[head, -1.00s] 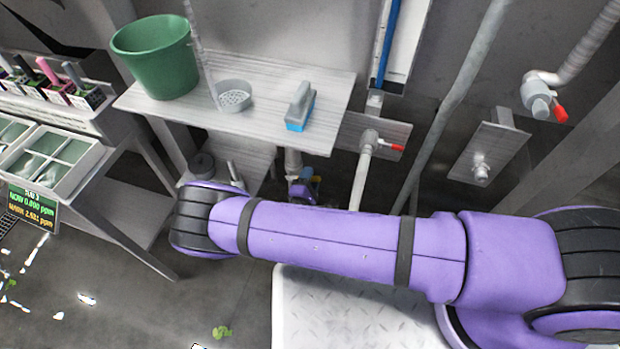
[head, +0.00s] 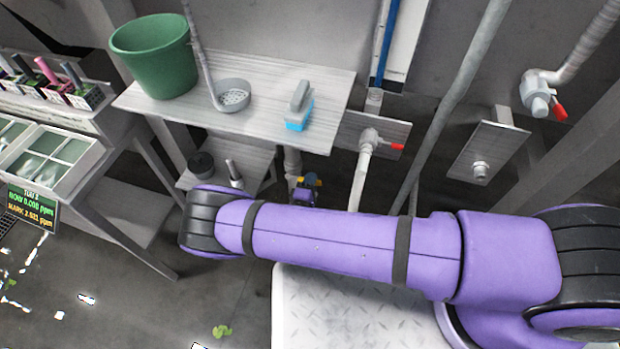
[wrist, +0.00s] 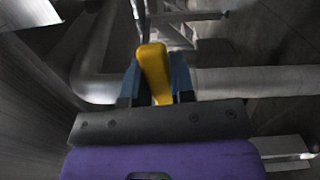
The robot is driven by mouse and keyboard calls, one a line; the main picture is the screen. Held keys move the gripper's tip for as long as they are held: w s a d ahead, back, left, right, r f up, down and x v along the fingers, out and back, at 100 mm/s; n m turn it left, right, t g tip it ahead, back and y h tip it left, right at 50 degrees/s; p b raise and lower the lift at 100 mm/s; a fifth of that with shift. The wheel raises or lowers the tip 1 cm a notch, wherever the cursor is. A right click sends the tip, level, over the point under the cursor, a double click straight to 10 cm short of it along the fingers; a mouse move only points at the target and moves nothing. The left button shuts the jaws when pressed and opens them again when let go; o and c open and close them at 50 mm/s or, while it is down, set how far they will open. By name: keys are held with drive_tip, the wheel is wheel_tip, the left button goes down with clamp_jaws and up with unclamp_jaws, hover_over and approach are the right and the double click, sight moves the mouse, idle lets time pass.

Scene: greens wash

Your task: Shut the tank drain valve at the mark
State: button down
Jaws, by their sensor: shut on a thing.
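The drain valve's yellow lever (wrist: 154,72) stands between the two blue fingers of my gripper (wrist: 157,80) in the wrist view. The fingers are shut on it from both sides. In the head view my gripper (head: 306,186) is small and low under the bench, beside a grey vertical pipe (head: 292,162), with a bit of yellow showing at it. A grey horizontal pipe (wrist: 250,82) runs behind the lever. The valve body is mostly hidden, and I cannot make out a mark on it.
Two red-handled taps, one on a wall plate (head: 394,146) and one at the right (head: 559,111), are nearby. A bench (head: 330,90) with a green bucket (head: 155,57), strainer (head: 233,95) and brush (head: 299,108) overhangs. A display (head: 33,207) stands left.

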drive_tip(key=shift+f+m, duration=0.55)
drive_tip(key=shift+m, duration=0.15)
drive_tip(key=c, duration=1)
unclamp_jaws()
drive_tip(key=shift+o, duration=0.2)
drive_tip(key=v, duration=1)
drive_tip(key=shift+s, duration=0.4)
drive_tip(key=shift+a, duration=0.2)
